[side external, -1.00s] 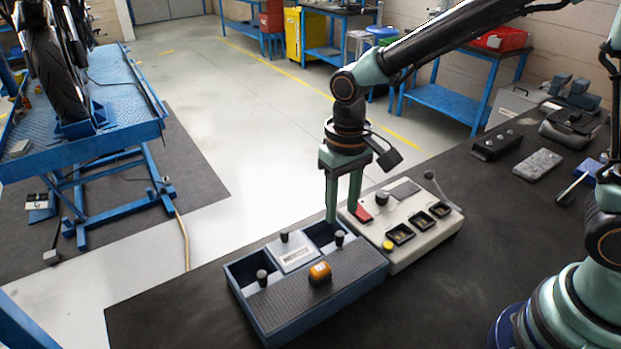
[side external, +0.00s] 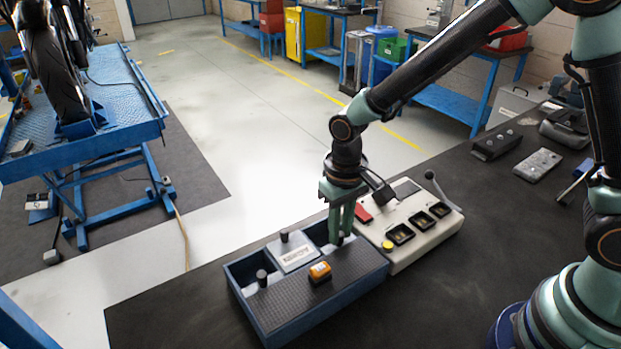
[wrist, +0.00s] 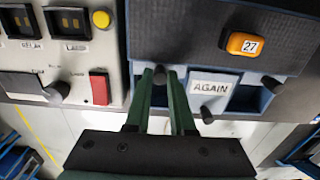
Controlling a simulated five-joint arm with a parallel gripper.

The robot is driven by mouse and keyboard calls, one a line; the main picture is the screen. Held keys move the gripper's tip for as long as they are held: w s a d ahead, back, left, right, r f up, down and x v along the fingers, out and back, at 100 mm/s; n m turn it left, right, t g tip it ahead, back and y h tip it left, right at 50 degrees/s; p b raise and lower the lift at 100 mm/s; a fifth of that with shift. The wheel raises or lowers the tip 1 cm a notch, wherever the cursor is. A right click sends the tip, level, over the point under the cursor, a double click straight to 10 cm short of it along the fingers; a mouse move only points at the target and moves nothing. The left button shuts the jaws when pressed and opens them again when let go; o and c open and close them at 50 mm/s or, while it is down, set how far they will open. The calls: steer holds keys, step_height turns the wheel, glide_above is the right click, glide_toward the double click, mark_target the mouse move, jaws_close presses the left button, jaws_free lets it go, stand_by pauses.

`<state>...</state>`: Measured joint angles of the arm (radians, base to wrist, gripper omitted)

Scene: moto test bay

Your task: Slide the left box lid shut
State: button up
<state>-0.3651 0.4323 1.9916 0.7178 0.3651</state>
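A blue-grey box (side external: 318,331) with a dark ribbed top stands on the bench in the side view. Its back has two recesses flanking a raised "AGAIN" label panel (side external: 297,254) with a dark knob. One knob (side external: 262,278) stands at the left recess; it also shows on the wrist view's right (wrist: 271,85). Another knob (wrist: 158,76) stands at the other recess, left in the wrist view. My gripper (side external: 341,238) is down over this knob, fingers narrowed on either side of it. It looks shut on it; the side view largely hides the contact.
An orange block marked 27 (side external: 320,272) sits on the box top. A cream control panel (side external: 425,255) with a red switch (side external: 363,213), yellow button and lever stands close beside the box. The black bench (side external: 430,310) in front is clear. Other parts lie at the back right.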

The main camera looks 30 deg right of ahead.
jaws_close()
steer(key=shift+w, duration=3.5)
steer(key=o, duration=0.6)
jaws_free()
step_height(320, 180, up, 7)
steer(key=shift+s, duration=0.1)
